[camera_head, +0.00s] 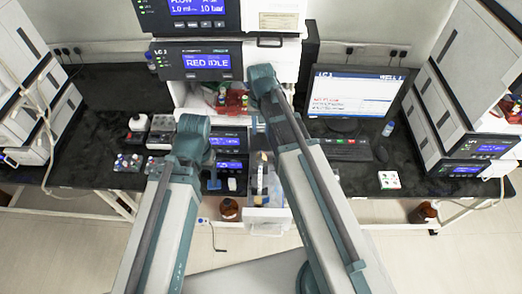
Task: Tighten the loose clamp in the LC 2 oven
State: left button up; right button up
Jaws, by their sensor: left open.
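Below the panel is an open white compartment (206,96) with small red, green and yellow parts. The loose clamp cannot be made out. My left gripper (212,168) is low in front of the lower displays, open, and partly hidden by its arm. My right arm reaches up to the compartment's right side; its gripper, around the narrow gap below, is mostly hidden.
A monitor (352,92) and keyboard (346,149) stand to the right on the dark bench (395,165). Bottles and small racks (128,162) sit at the left. More instrument stacks (465,145) flank both sides. A white card with coloured buttons (389,180) lies at the right.

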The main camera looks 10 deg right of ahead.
aim_at(261, 156)
notch_tip(261, 156, down, 13)
jog(key=b, duration=1.2)
jog(key=shift+r, duration=0.15)
grip_shut()
dwell(0.6)
